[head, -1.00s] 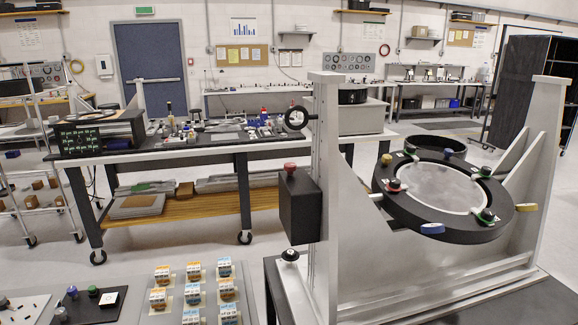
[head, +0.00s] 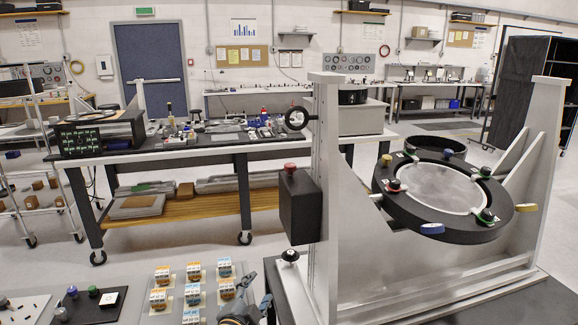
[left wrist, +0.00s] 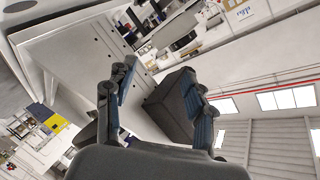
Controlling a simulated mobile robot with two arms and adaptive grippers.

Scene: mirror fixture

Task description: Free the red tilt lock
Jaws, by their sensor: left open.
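The mirror fixture stands at the right of the head view, with a grey upright (head: 325,200) and a tilted black ring (head: 405,205) around a round mirror (head: 440,187). A red knob (head: 289,167) sits on top of a black box (head: 300,210) on the upright's left side. My right gripper is not visible.
A black handle (head: 296,118) sticks out left of the upright above the box. Several orange and blue blocks (head: 193,272) stand on a low grey table at the bottom. A workbench (head: 200,150) with small items stands behind. Floor shows between bench and fixture.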

